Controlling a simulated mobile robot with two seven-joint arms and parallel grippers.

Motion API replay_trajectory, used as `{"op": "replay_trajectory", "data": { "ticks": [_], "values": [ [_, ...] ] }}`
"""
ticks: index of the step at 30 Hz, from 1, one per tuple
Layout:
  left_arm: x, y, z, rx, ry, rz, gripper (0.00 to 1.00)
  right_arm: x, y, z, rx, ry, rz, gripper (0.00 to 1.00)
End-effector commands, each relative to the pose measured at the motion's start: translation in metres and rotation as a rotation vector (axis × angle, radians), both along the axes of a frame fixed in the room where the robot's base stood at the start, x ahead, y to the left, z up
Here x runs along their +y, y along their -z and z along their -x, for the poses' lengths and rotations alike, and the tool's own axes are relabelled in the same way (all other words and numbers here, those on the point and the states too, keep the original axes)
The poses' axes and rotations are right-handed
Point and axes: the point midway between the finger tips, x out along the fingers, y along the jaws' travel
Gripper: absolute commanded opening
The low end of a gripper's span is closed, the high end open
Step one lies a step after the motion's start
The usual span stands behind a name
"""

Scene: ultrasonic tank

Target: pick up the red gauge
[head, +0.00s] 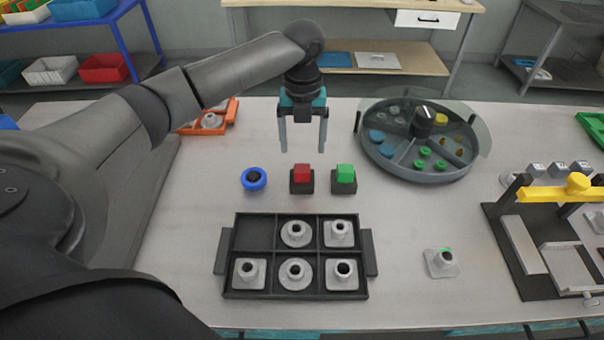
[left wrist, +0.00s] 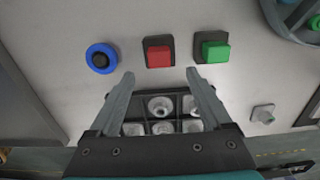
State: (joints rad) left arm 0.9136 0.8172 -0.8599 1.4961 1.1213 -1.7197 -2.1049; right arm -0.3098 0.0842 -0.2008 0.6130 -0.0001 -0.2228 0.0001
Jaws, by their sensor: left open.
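The red gauge (head: 302,173), a red block on a black square base, stands upright on the grey table between a blue ring with a black centre (head: 254,179) and a green block on a black base (head: 344,174). In the left wrist view the red gauge (left wrist: 158,54) lies just past the fingertips, between their lines. My left gripper (head: 303,149) is open and empty, pointing down, its fingers apart above and apparently behind the red gauge. It also shows in the left wrist view (left wrist: 160,73). My right gripper is not in view.
A black tray (head: 240,233) with several grey fittings sits in front, its back-left compartment empty. A round divided tray (head: 417,172) stands back right. A loose grey fitting (head: 443,262) and a yellow-handled fixture (head: 578,186) are at right. An orange bin (head: 230,115) is back left.

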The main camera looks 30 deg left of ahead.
Motion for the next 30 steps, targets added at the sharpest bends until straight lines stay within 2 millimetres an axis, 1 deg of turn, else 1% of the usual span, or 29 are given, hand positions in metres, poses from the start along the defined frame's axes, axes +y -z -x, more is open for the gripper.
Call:
{"op": "replay_trajectory", "data": {
  "ticks": [1,8,12,16,19,25,26,30],
  "values": [
    [0.0,0.008,0.0,0.002,0.0,0.001,0.82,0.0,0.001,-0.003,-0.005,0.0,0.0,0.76],
    [0.0,0.023,0.0,0.0,0.0,0.0,0.82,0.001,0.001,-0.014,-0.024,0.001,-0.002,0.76],
    [0.001,0.045,0.002,0.003,-0.001,0.001,0.82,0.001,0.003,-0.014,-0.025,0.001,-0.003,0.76],
    [0.001,0.062,0.002,0.001,0.0,0.0,0.82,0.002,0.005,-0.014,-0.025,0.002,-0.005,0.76],
    [0.001,0.067,0.002,0.0,0.001,-0.001,0.82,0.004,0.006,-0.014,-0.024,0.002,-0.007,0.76],
    [0.001,0.068,0.002,-0.002,0.001,-0.001,0.82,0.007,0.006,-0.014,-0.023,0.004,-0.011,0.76],
    [0.001,0.068,0.002,-0.002,0.001,-0.001,0.81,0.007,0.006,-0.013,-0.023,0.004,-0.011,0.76],
    [0.001,0.067,0.002,-0.002,0.001,-0.001,0.66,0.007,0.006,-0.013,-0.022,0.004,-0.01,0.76]
  ]
}}
